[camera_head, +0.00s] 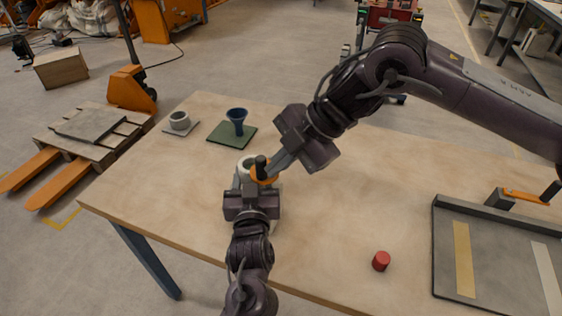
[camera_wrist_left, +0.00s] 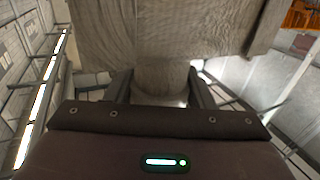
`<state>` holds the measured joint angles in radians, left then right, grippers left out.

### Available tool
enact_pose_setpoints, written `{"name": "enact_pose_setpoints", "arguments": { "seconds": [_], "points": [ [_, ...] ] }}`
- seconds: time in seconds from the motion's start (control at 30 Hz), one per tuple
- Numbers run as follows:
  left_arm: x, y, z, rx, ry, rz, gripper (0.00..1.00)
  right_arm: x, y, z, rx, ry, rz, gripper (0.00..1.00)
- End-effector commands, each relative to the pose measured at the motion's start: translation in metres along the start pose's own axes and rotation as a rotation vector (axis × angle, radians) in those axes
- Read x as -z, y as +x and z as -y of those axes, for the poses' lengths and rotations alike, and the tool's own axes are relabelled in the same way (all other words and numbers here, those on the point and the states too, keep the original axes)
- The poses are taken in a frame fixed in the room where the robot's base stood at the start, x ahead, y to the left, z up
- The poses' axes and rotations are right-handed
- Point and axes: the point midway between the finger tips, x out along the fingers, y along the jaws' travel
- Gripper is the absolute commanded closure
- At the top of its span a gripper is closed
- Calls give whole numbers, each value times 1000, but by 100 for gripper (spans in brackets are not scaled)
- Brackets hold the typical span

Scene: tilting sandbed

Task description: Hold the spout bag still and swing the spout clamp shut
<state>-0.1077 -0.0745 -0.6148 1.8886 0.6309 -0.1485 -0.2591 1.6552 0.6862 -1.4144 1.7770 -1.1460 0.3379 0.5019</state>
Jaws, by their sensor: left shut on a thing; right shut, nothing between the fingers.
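In the left wrist view the spout bag (camera_wrist_left: 165,35) is a grey-beige cloth body narrowing to a neck. My left gripper (camera_wrist_left: 160,92) is shut on that neck, one finger on each side. In the head view the left gripper (camera_head: 252,187) hides most of the bag; a pale round rim (camera_head: 244,166) shows just beyond it. The orange spout clamp (camera_head: 263,176) with a black knob lies at this rim. My right gripper (camera_head: 272,170) is shut and empty, its fingertips beside the clamp; whether they touch it I cannot tell. The clamp's closure is hidden.
The wooden table (camera_head: 340,220) is clear in the middle. A grey tray (camera_head: 447,285) lies at right.

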Motion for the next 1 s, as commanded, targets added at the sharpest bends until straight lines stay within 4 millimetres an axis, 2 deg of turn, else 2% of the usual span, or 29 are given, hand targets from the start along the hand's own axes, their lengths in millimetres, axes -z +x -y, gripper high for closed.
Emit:
{"name": "enact_pose_setpoints", "arguments": {
  "seconds": [0.67, 1.0],
  "points": [
    [-2, 0, -1, -2, 4, 4, 100, 8, 7, -4, -55, 101, 53, 100],
    [-2, -1, -2, -5, 4, 3, 100, 17, 15, -12, -136, 249, 130, 100]
  ]
}}
